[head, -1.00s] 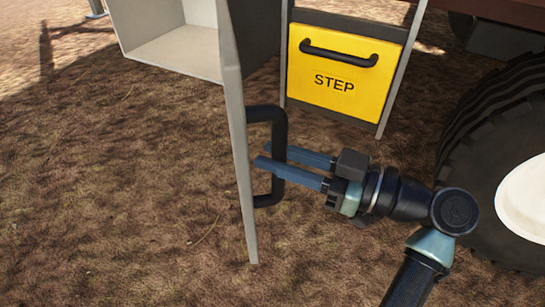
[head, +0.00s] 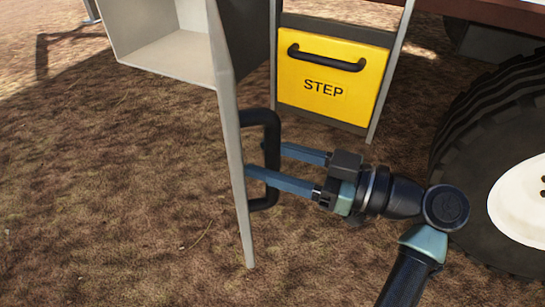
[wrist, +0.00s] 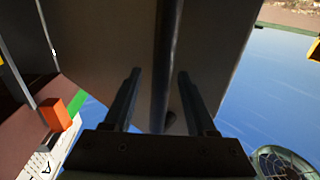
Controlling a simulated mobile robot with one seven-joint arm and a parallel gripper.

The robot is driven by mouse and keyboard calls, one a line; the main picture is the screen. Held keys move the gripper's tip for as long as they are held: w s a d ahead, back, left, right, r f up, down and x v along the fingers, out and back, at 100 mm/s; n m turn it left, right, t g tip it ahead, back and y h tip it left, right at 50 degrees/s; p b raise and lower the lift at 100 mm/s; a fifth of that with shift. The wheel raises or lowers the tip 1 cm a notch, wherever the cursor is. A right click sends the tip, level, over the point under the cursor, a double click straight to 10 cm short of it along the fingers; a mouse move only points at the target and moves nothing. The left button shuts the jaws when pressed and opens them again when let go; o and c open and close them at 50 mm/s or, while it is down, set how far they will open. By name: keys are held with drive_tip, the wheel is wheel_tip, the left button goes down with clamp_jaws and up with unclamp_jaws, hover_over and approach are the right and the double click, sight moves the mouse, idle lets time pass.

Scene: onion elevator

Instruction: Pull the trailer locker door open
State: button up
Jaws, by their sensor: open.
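The trailer locker door (head: 228,135) stands swung open, seen nearly edge-on in the head view; it also shows in the wrist view (wrist: 215,60). Its black D-shaped handle (head: 273,135) is on the door's right face. My gripper (head: 256,158) is open, with its fingers on either side of the handle's upright bar. In the wrist view the bar (wrist: 165,60) runs between the two fingers, with a gap visible on both sides. The fingertips reach close to the door face; contact cannot be told. The locker interior (head: 175,50) is open and looks empty.
A yellow STEP panel (head: 330,85) with a black handle stands behind, right of the door. A large tyre (head: 470,125) is at the right, close to my arm. Bare brown ground left of the door (head: 110,190) is clear.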

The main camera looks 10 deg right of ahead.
drive_tip(key=shift+d, duration=0.1)
drive_tip(key=p+v, duration=0.4)
drive_tip(key=v, duration=0.9)
